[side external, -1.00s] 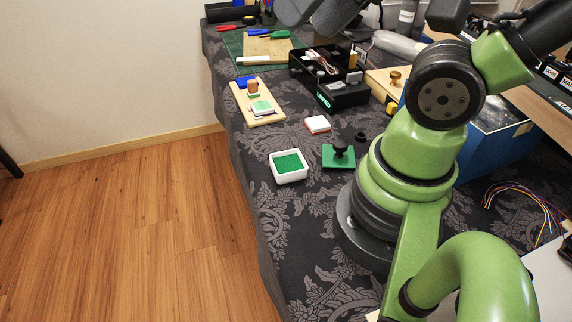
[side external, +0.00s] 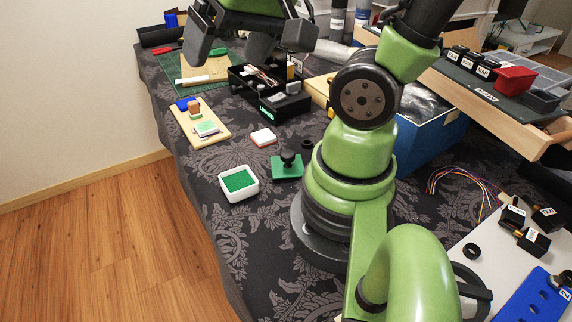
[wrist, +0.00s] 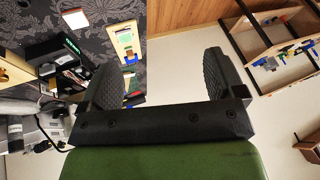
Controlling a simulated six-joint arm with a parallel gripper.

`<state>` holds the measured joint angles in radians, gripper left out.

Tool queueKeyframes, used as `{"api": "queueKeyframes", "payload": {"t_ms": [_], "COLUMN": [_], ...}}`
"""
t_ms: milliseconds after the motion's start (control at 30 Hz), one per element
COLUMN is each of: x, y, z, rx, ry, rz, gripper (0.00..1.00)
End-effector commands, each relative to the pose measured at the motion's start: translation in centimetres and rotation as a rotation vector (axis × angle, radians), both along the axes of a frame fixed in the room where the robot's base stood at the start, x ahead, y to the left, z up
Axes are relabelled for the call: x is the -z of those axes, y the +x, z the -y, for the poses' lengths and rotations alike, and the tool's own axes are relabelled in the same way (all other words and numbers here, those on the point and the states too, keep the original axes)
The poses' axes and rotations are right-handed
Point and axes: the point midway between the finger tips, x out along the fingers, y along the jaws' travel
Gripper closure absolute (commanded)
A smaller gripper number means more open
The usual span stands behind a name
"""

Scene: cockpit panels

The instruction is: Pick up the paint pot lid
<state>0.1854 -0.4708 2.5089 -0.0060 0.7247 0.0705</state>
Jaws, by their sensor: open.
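A green square plate with a black knob, which looks like the paint pot lid (side external: 287,168), lies flat on the dark patterned tablecloth in the side view. Beside it, to the left and apart from it, is a white square pot with green inside (side external: 239,183). My gripper (side external: 232,48) is raised over the far part of the table, well away from the lid. In the wrist view my gripper (wrist: 163,78) has its two dark fingers wide apart with nothing between them. The lid does not show in the wrist view.
A wooden tray (side external: 213,137) with small blocks and a black organizer (side external: 285,106) stand farther back. A blue box (side external: 430,140) is right of my arm.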

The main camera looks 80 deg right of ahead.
Motion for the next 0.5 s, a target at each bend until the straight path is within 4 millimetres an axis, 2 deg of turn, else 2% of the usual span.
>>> {"api": "queueKeyframes", "payload": {"t_ms": [100, 200, 333, 500], "x": [3.6, 6.7, 10.9, 15.3], "y": [0.9, 0.7, -0.7, -3.1], "z": [3.7, 6.6, 9.7, 11.8], "rx": [0.158, 0.275, 0.41, 0.537], "ry": [-0.004, 0.006, 0.039, 0.096], "rz": [-0.129, -0.221, -0.336, -0.44], "gripper": [0.12, 0.12, 0.12, 0.12]}}
